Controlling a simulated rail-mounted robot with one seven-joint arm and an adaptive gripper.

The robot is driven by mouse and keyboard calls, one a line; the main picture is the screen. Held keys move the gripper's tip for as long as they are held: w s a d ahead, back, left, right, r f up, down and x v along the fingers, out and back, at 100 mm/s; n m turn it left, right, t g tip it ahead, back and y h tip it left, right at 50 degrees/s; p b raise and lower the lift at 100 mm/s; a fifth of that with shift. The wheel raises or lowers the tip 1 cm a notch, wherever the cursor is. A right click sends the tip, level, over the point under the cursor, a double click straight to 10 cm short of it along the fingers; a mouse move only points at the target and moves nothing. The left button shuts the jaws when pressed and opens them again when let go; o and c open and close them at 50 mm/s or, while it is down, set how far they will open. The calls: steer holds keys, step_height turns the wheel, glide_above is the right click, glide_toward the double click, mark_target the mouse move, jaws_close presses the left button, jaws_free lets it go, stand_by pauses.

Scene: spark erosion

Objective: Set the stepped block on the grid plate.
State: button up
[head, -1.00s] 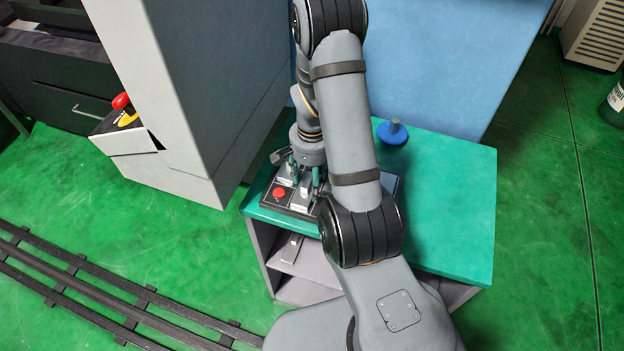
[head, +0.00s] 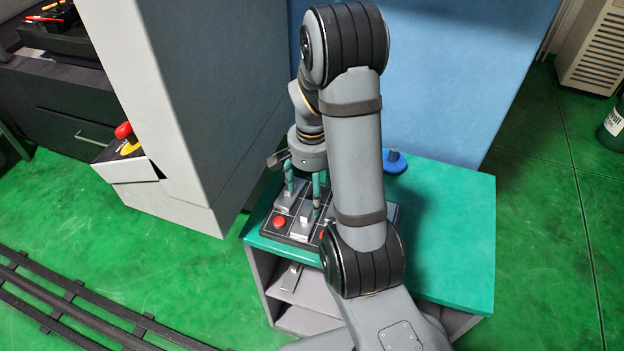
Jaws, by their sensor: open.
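The dark grid plate (head: 268,233) with pale lines lies on the teal tabletop, left of my forearm. Grey blocks stand on it: one (head: 306,224) near the front middle, below my gripper's right finger, and another (head: 284,202) behind it to the left, near the left finger. I cannot tell for sure which is the stepped block; the steps are too small to make out. My gripper (head: 303,198) points down over the plate, open, its teal fingers apart. Whether the fingertips touch a block is unclear. My arm hides the plate's right part.
A red round piece (head: 279,222) sits at the plate's front left. A blue disc with a grey knob (head: 394,162) stands at the back. A grey piece (head: 291,276) lies on the shelf below. A tall grey cabinet (head: 195,95) rises close on the left. The tabletop's right side (head: 450,220) is clear.

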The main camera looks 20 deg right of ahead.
step_height(320, 180, up, 4)
steer(key=shift+r, duration=0.1)
